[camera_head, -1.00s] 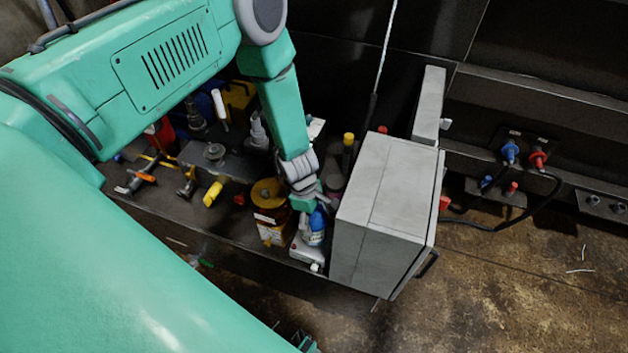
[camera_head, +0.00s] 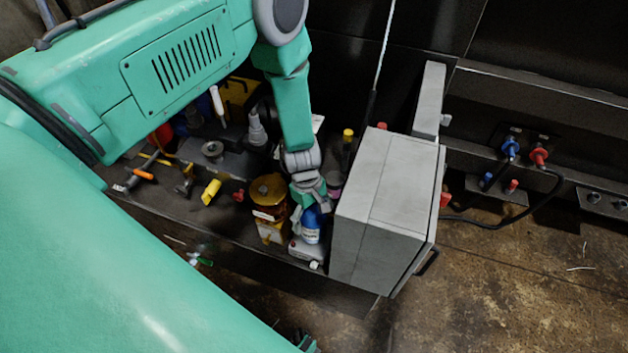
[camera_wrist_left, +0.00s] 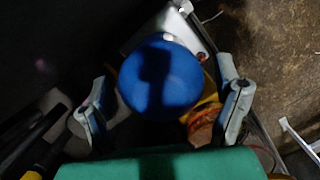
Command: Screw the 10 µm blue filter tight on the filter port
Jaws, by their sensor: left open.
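The blue filter (camera_head: 313,222), with a white label on its side, stands upright on the cluttered shelf just left of the grey box. My left gripper (camera_head: 308,198) is open over its top and partly hides it. In the left wrist view, the filter's round blue top (camera_wrist_left: 160,77) lies between the two spread fingers, with dark gaps to each side. A finger shadow falls across it. The 10 µm marking is not readable. I cannot pick out the filter port with certainty. My right gripper is not seen.
A grey box (camera_head: 388,195) stands close right of the filter. An amber-lidded jar (camera_head: 268,192) and a white container (camera_head: 308,252) crowd it. Tools lie further left. Blue (camera_head: 510,148) and red (camera_head: 539,157) fittings sit on the right wall. The brown floor at right is mostly clear.

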